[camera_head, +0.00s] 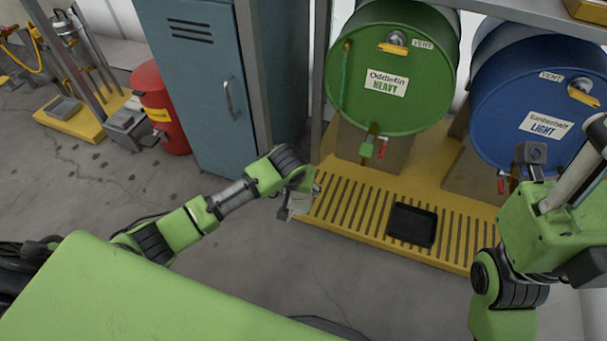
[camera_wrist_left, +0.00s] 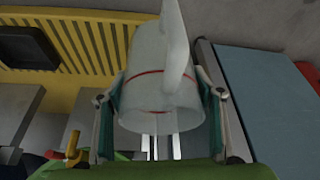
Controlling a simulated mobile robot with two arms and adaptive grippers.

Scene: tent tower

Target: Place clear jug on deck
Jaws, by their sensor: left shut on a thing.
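The clear jug (camera_wrist_left: 150,98) has a red line around it and a pale handle toward the camera in the left wrist view. My left gripper (camera_wrist_left: 160,100) is shut on it, one finger on each side. In the head view my left gripper (camera_head: 299,196) holds the jug (camera_head: 299,204), small and partly hidden, by the left edge of the yellow slotted deck (camera_head: 350,205). I cannot tell whether the jug touches anything below. My right arm shows at the right, but its fingers are out of view.
A black tray (camera_head: 412,225) lies on the deck. A green drum (camera_head: 390,110) and a blue drum (camera_head: 500,105) lie above it, with taps below. A blue-grey locker (camera_head: 190,90) and a red drum (camera_head: 165,125) stand left. Deck left of the tray is clear.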

